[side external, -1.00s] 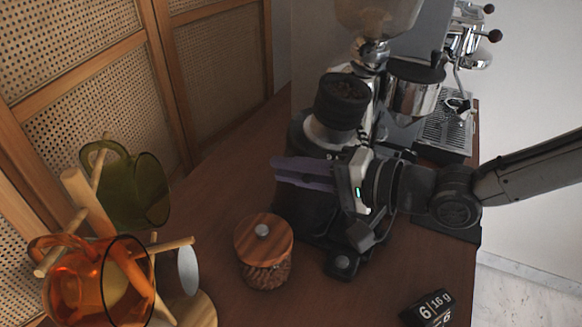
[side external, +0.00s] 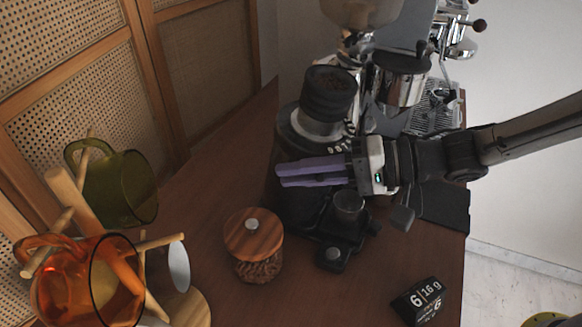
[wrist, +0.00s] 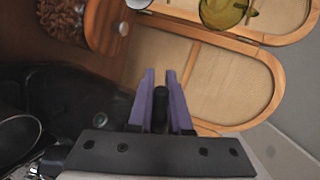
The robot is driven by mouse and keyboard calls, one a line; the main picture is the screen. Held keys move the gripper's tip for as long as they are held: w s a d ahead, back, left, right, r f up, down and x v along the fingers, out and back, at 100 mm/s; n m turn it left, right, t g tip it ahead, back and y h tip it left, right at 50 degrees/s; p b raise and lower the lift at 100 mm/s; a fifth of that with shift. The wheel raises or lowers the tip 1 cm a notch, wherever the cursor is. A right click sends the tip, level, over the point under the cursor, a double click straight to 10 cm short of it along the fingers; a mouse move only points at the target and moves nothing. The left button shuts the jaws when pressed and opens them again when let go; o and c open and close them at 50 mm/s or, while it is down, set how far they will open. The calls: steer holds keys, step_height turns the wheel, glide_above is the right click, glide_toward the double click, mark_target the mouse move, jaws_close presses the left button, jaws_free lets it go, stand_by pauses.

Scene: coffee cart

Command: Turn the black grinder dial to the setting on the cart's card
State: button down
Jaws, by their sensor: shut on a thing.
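The black grinder dial (side external: 308,138) is a ring low on the grinder, with white numerals on its front right, partly behind my gripper; I cannot read its setting surely. My gripper (side external: 281,175), with purple fingers, lies across the grinder's front, pointing left. In the wrist view its fingers (wrist: 161,72) are shut on a dark upright post (wrist: 160,108), which looks like the dial's handle. The side view hides this contact. The card (side external: 420,300) is a black block at the front right reading "6 | 16 g".
A wooden-lidded jar of beans (side external: 253,238) stands left of the grinder. A mug tree with an orange mug (side external: 85,285) and a green mug (side external: 120,190) is further left. The espresso machine (side external: 435,110) is behind.

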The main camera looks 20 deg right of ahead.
steer(key=shift+s+d+n+g+y, duration=0.25)
steer(key=shift+d+n+g+y, duration=0.2)
steer(key=shift+n+g, duration=0.35)
steer(key=c, duration=0.8)
jaws_free()
steer(key=shift+f, duration=0.1)
steer(key=shift+c, duration=0.2)
steer(key=shift+s, duration=0.1)
steer(key=v, duration=1.4)
steer(key=shift+a+r, duration=0.1)
steer(key=shift+r, duration=0.15)
